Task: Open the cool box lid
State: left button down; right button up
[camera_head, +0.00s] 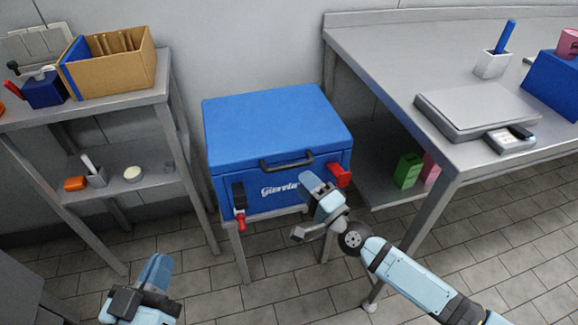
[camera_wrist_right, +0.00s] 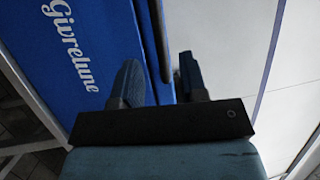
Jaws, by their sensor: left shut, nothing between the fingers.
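The blue cool box (camera_head: 230,195) stands on a grey stand with its blue lid (camera_head: 270,115) down. A black handle (camera_head: 287,162) is on the front near the lid edge. A red latch (camera_head: 240,221) hangs below a black plate at the front left; another red latch (camera_head: 339,174) sticks out at the front right. My right gripper (camera_head: 309,181) is in front of the box, between the handle and the right latch. In the right wrist view its fingers (camera_wrist_right: 160,82) are apart, with nothing seen held; contact is unclear. My left gripper (camera_head: 156,268) is shut, low and left of the box.
A steel table (camera_head: 385,55) with a scale (camera_head: 480,108) stands close on the right. A shelf unit (camera_head: 120,100) with a cardboard box (camera_head: 115,70) stands on the left. A wall is behind the cool box. The tiled floor in front is clear.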

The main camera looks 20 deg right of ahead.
aim_at(291, 168)
jog(key=x, duration=0.6)
jog(key=shift+w+a, duration=0.15)
jog(key=shift+w, duration=0.2)
jog(key=shift+r, duration=0.1)
grip_shut()
